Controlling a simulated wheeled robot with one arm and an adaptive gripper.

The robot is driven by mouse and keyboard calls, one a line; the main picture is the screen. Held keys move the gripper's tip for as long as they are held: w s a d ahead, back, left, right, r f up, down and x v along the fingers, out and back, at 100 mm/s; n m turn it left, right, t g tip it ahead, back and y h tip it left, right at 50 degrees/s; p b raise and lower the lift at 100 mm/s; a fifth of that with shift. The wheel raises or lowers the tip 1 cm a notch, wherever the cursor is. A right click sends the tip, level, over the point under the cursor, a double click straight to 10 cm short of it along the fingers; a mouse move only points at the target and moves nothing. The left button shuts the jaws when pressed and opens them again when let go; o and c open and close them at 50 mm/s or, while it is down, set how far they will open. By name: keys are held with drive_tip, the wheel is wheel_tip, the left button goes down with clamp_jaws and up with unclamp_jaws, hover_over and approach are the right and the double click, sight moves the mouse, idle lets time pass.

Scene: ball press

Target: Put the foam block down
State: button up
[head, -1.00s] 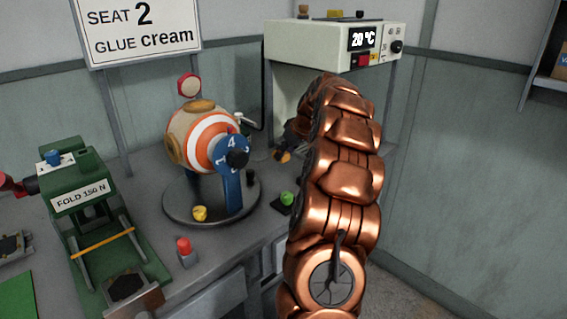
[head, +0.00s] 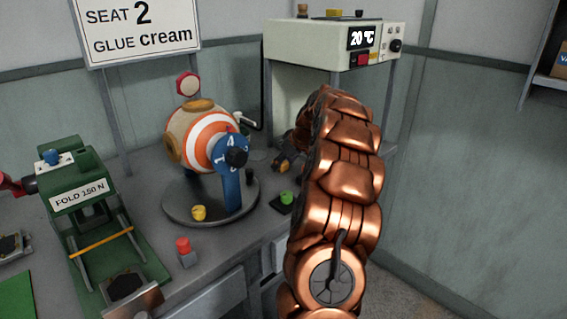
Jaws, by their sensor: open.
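My gripper (head: 284,165) is low over the back right of the bench, in front of the opening under the cream machine (head: 312,45). Its orange-tipped fingers are open, and my copper arm partly hides it. I cannot make out a foam block in this view. It may be hidden behind my arm or gripper. Nothing is clearly visible between the fingers.
An orange-and-white striped ball (head: 205,137) sits in a stand with a blue dial (head: 231,155), left of my gripper. A green button (head: 287,197) is in front. A green press (head: 80,195) stands at left. A red button (head: 184,246) is near the front edge.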

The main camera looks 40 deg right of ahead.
drive_tip(key=shift+r, duration=0.2)
drive_tip(key=v, duration=1.2)
idle(0.4)
